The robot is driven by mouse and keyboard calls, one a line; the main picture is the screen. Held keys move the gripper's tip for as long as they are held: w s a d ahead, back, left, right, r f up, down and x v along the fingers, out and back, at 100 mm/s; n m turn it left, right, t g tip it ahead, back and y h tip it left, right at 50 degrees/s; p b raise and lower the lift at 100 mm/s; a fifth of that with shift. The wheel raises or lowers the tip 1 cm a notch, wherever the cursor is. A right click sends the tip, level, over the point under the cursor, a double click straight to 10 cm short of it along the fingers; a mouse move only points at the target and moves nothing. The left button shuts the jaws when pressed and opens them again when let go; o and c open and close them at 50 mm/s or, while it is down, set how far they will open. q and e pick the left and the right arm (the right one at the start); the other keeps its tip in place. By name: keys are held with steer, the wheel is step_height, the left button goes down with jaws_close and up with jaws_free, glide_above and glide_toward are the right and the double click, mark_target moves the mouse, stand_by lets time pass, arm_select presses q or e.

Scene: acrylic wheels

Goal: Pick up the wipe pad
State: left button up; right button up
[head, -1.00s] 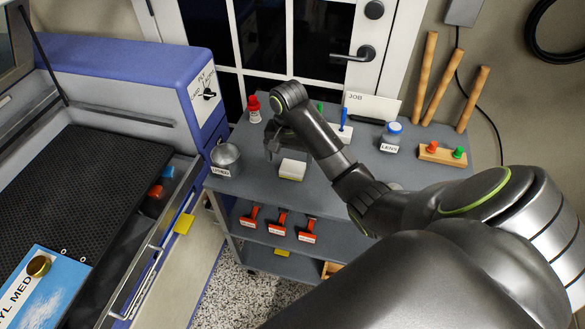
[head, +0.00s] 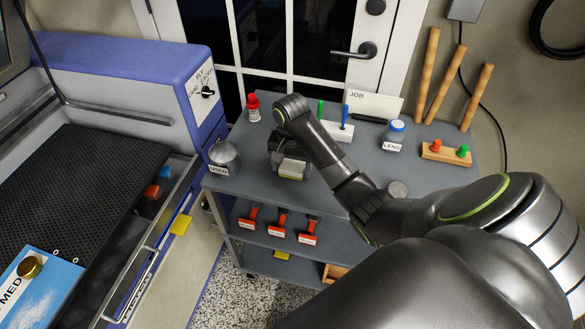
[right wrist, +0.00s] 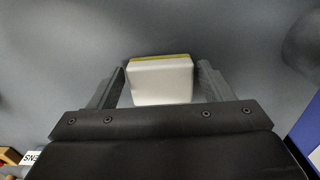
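The wipe pad (head: 291,171) is a small white block with a yellow layer. It sits on the grey top of the cart, and my right gripper (head: 289,165) is down around it, hiding part of it. In the right wrist view the wipe pad (right wrist: 160,84) lies between the two fingers of my right gripper (right wrist: 162,75). The fingers are open, with a narrow gap showing on each side of the pad. My left gripper is not in view.
A metal cup labelled USED (head: 224,157) stands left of the pad. A red bottle (head: 253,109), a white holder (head: 339,131), a LENS jar (head: 394,136) and a wooden peg block (head: 446,153) stand on the cart top (head: 240,183). The laser machine (head: 120,75) is at left.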

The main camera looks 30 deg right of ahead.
mark_target(291, 169)
steer(key=c, duration=0.7)
steer(key=shift+o, duration=0.2)
steer(key=shift+r, duration=0.1)
steer(key=shift+w+r, duration=0.1)
steer(key=shift+r, duration=0.45)
step_height(291, 169, up, 9)
steer(key=p, duration=0.7)
steer(key=shift+f, duration=0.1)
